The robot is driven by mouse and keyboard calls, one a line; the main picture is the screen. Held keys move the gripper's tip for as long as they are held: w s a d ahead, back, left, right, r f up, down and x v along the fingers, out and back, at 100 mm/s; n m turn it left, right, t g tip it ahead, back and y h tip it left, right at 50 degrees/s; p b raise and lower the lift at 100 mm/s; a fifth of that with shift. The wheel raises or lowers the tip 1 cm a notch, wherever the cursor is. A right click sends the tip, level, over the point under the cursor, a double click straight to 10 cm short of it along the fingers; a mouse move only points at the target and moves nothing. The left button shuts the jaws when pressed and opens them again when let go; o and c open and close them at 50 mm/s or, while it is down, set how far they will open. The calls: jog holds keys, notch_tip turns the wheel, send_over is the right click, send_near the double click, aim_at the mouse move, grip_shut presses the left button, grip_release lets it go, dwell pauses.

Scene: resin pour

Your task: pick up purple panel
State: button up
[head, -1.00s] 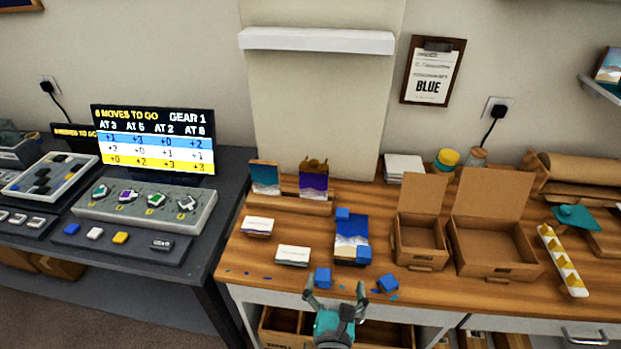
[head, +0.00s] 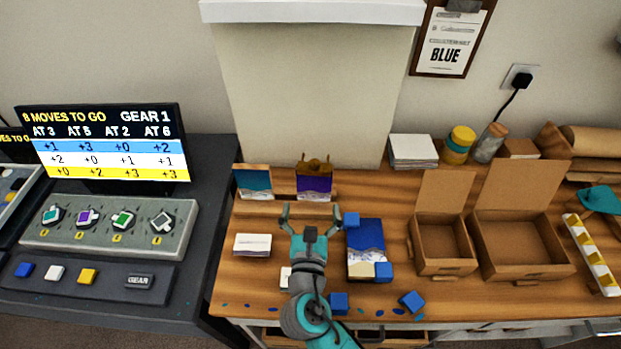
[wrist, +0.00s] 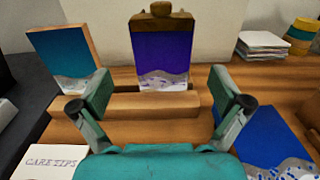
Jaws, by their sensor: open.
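The purple panel (head: 314,184) stands upright in a wooden rack (head: 290,208) at the back of the wooden table, with a brown clip-like piece on its top edge. In the wrist view the purple panel (wrist: 161,55) has a grey and white wavy band along its bottom. It is straight ahead, beyond the fingertips. My gripper (head: 311,212) is open and empty, in front of the rack and a little below the panel in the picture. Its two fingers (wrist: 165,110) are spread wide in the wrist view, apart from the panel.
A teal panel (head: 254,182) stands left of the purple one in the rack. A blue panel (head: 366,240) lies to the right with blue cubes around it. White cards (head: 252,245) lie at left. Open cardboard boxes (head: 443,250) stand further right.

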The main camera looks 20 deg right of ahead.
aim_at(314, 179)
jog(key=x, duration=0.9)
jog(key=shift+w+d, duration=0.2)
jog(key=shift+d, duration=0.1)
jog(key=c, duration=0.8)
